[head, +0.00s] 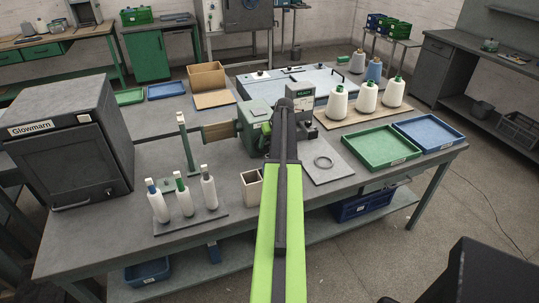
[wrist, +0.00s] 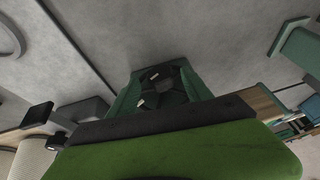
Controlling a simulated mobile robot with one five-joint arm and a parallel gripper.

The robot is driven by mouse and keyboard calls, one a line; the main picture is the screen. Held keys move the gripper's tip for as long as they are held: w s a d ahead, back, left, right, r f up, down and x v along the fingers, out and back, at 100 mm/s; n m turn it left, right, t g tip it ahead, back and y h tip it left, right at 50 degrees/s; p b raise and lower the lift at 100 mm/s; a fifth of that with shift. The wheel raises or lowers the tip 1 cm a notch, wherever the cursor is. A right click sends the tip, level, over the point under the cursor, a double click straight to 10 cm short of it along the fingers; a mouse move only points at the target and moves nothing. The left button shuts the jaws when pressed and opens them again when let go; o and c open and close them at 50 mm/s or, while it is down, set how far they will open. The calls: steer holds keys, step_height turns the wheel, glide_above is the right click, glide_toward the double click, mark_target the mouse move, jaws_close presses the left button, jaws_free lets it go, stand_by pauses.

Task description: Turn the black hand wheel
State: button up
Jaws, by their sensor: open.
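The green winder (head: 252,124) stands mid-table, partly covered by my arm. My gripper (head: 285,103) is at the far end of the arm, over the winder in the head view; its fingers cannot be made out there. It is open, with nothing seen in it. I cannot make out the black hand wheel clearly in the head view; the arm covers that part of the winder. In the wrist view, black parts (wrist: 165,82) show against a green body, and I cannot tell whether they belong to the wheel. I see no clear contact.
Yarn cones (head: 366,97) and green (head: 381,147) and blue (head: 428,134) trays stand further right. Left are bobbins (head: 183,196), an open box (head: 251,189) and a dark cabinet (head: 72,145).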

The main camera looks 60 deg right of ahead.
steer(key=shift+b+x, duration=0.3)
steer(key=shift+x, duration=0.65)
steer(key=shift+r, duration=0.1)
